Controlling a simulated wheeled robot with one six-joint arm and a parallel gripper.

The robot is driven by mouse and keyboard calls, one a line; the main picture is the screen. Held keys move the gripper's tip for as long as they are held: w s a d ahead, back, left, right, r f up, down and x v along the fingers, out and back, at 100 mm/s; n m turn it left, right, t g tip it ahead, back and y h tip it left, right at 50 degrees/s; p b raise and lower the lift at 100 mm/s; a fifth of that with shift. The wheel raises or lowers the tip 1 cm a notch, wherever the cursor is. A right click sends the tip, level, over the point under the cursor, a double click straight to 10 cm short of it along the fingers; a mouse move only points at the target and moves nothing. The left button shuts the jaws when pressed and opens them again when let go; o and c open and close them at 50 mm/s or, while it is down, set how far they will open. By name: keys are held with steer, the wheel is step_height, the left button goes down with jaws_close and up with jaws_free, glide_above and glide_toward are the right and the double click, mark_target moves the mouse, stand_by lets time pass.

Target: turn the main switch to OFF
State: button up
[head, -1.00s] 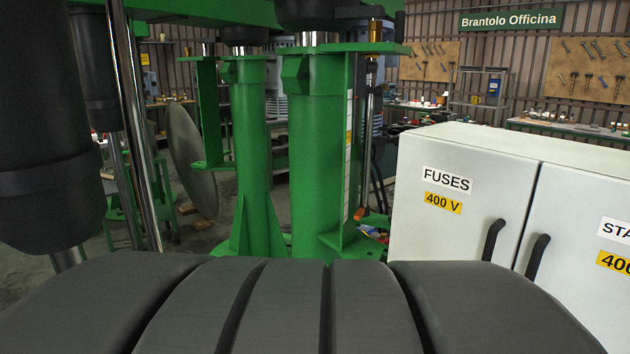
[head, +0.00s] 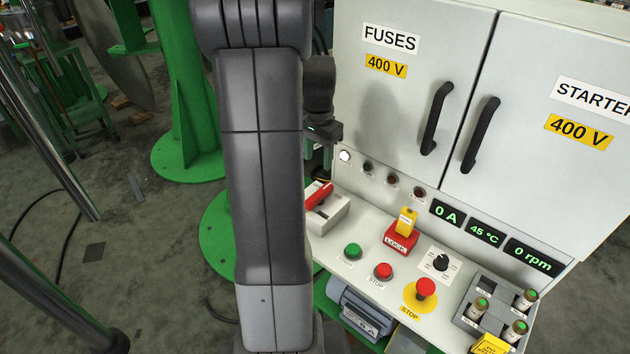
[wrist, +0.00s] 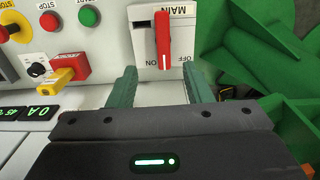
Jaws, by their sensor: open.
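The main switch is a red lever (head: 318,195) on a pale box at the panel's left end, partly behind my arm in the head view. In the wrist view the red lever (wrist: 164,42) lies straight along the picture's vertical. The white mark at its lower end is close to the ON label, with the OFF label to its right. My gripper (wrist: 162,75) is open and empty. Its two green fingers are spread wide, one to each side of the lever's line and short of it in the picture.
A yellow key in a red lock block (head: 401,240), a green button (head: 352,251), a red stop button (head: 383,271) and an emergency stop (head: 425,289) sit on the same panel. The fuse cabinet (head: 400,130) rises behind it. Green machine columns (head: 185,100) stand left.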

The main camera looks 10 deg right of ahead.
mark_target(318, 194)
steer(key=f, duration=1.3)
steer(key=shift+w+d+f+b, duration=0.15)
steer(key=shift+w+f+b, duration=0.15)
steer(key=shift+w+f, duration=0.1)
steer(key=c, duration=1)
